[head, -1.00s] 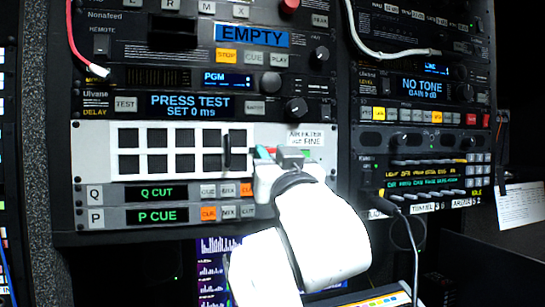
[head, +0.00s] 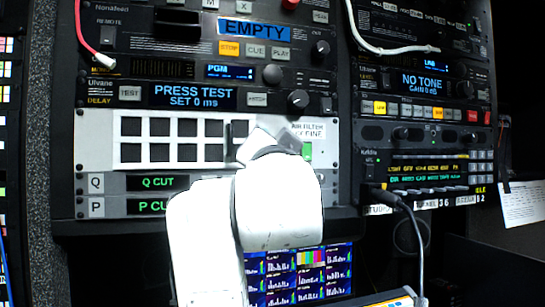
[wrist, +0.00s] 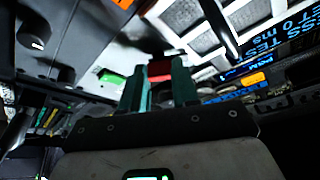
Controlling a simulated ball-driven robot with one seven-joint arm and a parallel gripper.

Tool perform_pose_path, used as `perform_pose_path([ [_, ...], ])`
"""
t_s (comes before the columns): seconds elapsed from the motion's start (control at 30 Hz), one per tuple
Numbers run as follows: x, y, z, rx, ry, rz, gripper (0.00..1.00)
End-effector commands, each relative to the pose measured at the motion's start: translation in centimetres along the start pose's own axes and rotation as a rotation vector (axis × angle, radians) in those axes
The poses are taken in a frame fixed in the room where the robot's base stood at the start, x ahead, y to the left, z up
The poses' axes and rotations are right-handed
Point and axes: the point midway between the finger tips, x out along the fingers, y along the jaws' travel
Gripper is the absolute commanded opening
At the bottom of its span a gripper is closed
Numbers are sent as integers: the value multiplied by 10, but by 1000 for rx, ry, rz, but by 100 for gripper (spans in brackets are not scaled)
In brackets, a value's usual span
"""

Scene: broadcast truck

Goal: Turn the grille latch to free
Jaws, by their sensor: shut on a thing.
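The grille (head: 118,168) is a pale frame with two rows of dark square openings, in the rack at the middle of the head view. A black upright handle (head: 231,142) stands at its right end. In the wrist view, my gripper (wrist: 160,80) has its two dark green fingers on either side of a small red piece, which looks like the latch (wrist: 160,70), and is shut on it. In the head view my white wrist hides the fingers and the latch. A green patch (head: 307,150) shows on the panel just right of my wrist; it also shows in the wrist view (wrist: 110,78).
An air filter label (head: 308,131) is above the green patch. A delay unit with a PRESS TEST display (head: 192,97) is above the grille, and Q and P button rows (head: 97,183) are below.

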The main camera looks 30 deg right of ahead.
Motion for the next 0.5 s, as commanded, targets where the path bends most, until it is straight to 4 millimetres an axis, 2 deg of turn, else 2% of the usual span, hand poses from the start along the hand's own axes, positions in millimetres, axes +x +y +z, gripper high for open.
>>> perform_pose_path([
  [0.5, 0, -4, 0, 455, -2, 189, 0],
])
